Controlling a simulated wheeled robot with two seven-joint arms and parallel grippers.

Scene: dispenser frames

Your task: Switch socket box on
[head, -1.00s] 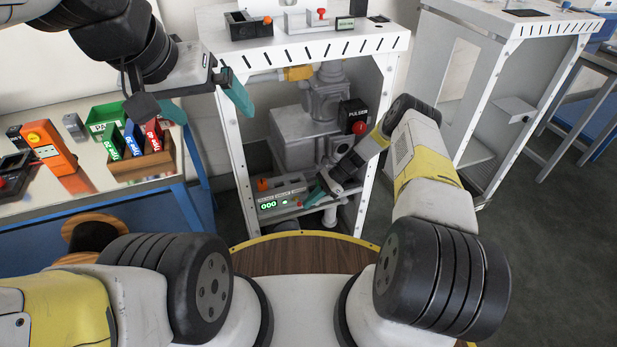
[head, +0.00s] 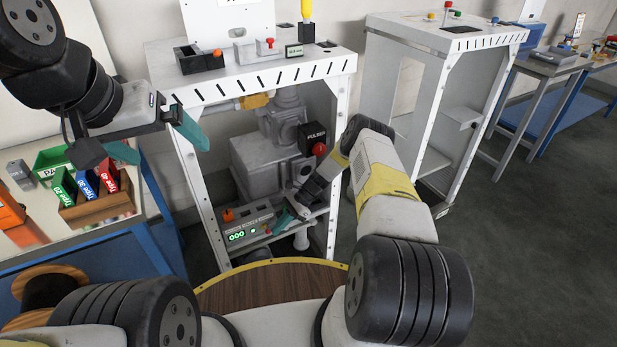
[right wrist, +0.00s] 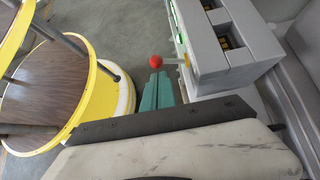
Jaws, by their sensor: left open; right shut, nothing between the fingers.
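The socket box (head: 250,229) is a grey box with green lit digits on its front, on the low shelf inside the white dispenser frame. In the right wrist view the box (right wrist: 228,45) shows dark sockets and a red ball knob (right wrist: 156,61) on a short stalk at its front. My right gripper (head: 277,228) is shut and empty at the box's right front end. Its teal fingertips (right wrist: 159,76) are right by the red knob; I cannot tell whether they touch it. My left gripper (head: 158,143) is open and empty, raised left of the frame.
A grey pump-like machine (head: 262,160) and a black PULSER box (head: 314,138) with a red button stand above the shelf. The frame's white posts (head: 197,195) flank the opening. A wooden crate (head: 98,208) with coloured packs sits on the left table.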

